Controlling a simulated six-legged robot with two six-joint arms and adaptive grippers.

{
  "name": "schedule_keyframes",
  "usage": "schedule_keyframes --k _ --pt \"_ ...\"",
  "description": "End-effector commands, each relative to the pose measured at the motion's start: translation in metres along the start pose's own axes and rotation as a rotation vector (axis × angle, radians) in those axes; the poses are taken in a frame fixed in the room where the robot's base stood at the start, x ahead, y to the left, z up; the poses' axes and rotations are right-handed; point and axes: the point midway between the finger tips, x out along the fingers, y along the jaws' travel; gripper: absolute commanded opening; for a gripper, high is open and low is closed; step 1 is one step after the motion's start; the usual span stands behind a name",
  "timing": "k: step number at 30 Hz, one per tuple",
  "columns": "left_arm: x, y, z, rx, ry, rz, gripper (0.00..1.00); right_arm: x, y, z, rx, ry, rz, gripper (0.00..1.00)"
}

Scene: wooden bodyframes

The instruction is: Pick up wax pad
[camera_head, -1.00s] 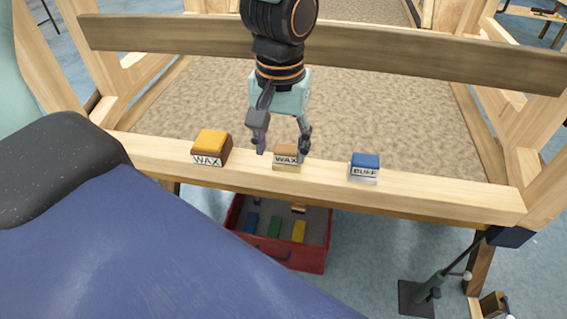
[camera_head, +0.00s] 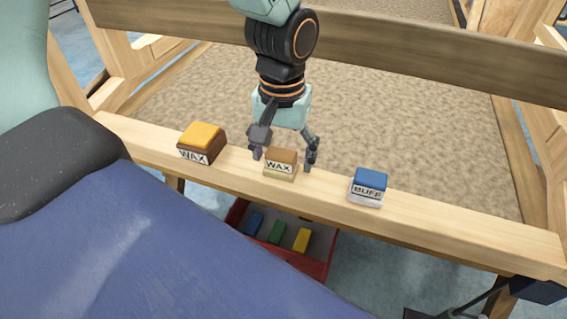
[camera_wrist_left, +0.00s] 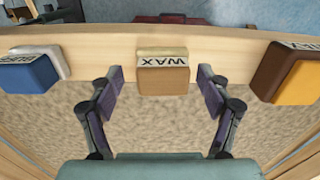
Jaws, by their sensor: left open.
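A small tan block labelled WAX (camera_head: 280,164) sits on the wooden beam, in the middle of a row. My left gripper (camera_head: 285,160) is open, with one finger on each side of this block. In the left wrist view both fingers (camera_wrist_left: 163,88) stand apart from it, with a gap on each side. A larger block with a yellow-orange top, also labelled WAX (camera_head: 202,143), sits to the left on the same beam. My right gripper is not in view.
A blue-topped block labelled BUFF (camera_head: 368,187) sits to the right on the wooden beam (camera_head: 460,222). A red box (camera_head: 312,267) with coloured blocks stands below the beam. A darker plank (camera_head: 420,57) crosses behind my left arm.

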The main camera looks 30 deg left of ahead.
Motion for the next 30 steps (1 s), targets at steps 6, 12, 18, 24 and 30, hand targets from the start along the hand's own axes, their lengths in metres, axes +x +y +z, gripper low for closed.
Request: schedule_keyframes --k 6,12,18,24,30 --pt "-0.0005 -0.0008 0.0013 -0.001 0.000 0.002 0.61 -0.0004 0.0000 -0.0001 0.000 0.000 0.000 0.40" --pt "-0.0005 -0.0002 0.0007 -0.002 0.000 0.001 0.44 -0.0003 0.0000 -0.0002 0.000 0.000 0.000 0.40" --pt "-0.0004 0.0006 -0.0006 -0.003 0.000 0.001 0.27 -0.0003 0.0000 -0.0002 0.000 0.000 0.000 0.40" --pt "-0.0004 0.0014 -0.0018 -0.004 -0.001 0.001 0.19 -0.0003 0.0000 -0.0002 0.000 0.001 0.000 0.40" --pt "-0.0070 0.0015 -0.0020 -0.004 0.000 0.001 0.19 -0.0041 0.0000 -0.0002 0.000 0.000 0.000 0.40"
